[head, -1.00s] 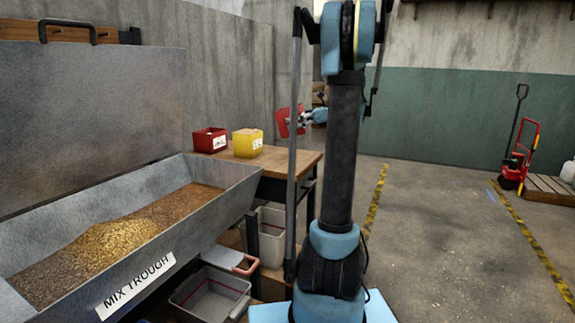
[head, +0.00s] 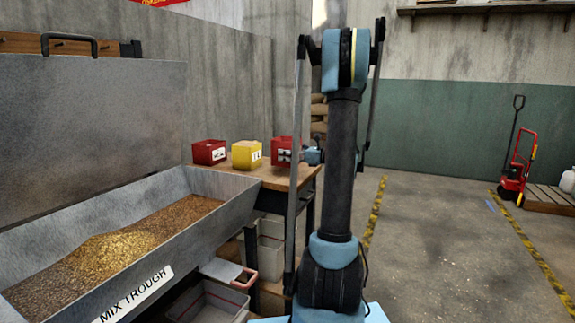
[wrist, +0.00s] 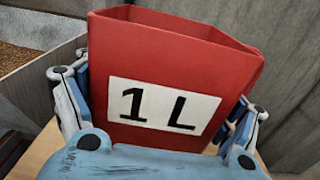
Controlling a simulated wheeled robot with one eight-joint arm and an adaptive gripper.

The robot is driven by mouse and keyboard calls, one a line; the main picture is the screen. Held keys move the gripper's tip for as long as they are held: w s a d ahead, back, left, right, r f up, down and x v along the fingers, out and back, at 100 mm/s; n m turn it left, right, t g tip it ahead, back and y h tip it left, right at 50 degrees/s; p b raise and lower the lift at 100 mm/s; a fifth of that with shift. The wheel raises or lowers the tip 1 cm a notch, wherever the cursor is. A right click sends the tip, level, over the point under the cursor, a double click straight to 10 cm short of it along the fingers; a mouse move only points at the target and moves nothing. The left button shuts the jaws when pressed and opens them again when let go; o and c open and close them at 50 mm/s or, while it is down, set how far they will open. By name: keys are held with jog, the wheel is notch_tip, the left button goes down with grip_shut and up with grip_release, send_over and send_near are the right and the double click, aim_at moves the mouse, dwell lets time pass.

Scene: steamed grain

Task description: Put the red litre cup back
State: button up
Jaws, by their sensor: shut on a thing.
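The red litre cup (wrist: 170,65) fills the wrist view, with "1 L" on its white label. My gripper (wrist: 158,110) is shut on it, one finger at each side. In the head view the cup (head: 284,147) is upright at the right end of the wooden bench (head: 270,176), right of a yellow cup (head: 246,155). My gripper (head: 311,156) reaches it from the right, partly hidden behind my arm. I cannot tell whether the cup's base touches the bench top.
Another red cup (head: 208,152) stands left of the yellow one. The mix trough (head: 215,215), holding grain, is at the left front. Grey bins (head: 207,300) sit low beside the bench. A red hand truck (head: 518,165) stands at the far right. The floor between is clear.

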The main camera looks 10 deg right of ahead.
jog(key=shift+f, duration=2)
jog(key=o, duration=2)
jog(key=shift+c, duration=0.2)
jog(key=shift+d, duration=0.1)
jog(key=v, duration=1.1)
jog(key=shift+s+d, duration=0.25)
jog(key=shift+d, duration=0.1)
